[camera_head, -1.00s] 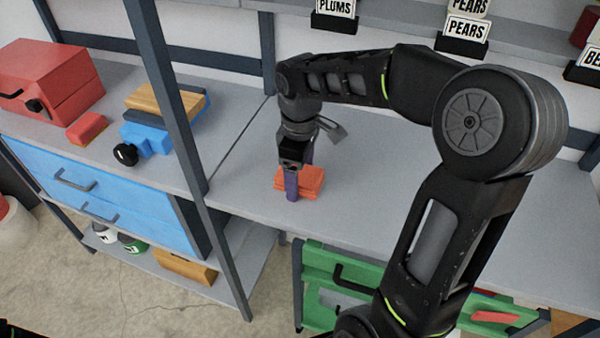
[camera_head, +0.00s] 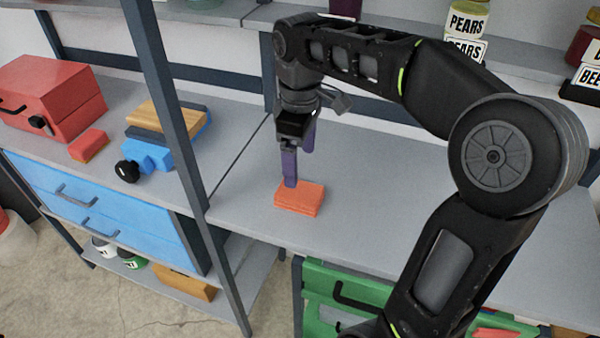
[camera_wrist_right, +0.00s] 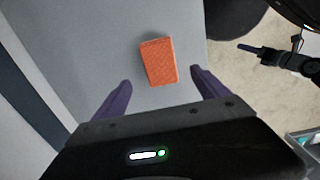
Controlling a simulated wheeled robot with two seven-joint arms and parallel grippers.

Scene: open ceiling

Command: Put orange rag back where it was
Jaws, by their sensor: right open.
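The orange rag (camera_head: 300,198) is a folded block lying flat on the grey tabletop, near its front edge, to the right of the dark post. It also shows in the right wrist view (camera_wrist_right: 158,62), beyond the fingertips. My right gripper (camera_head: 299,162) is open and empty, with its purple fingers above and just behind the rag. In the right wrist view the two fingers (camera_wrist_right: 161,78) are spread wide with nothing between them.
A dark upright post (camera_head: 172,90) stands left of the rag. A green drawer (camera_head: 340,290) is below. The tabletop around the rag is clear.

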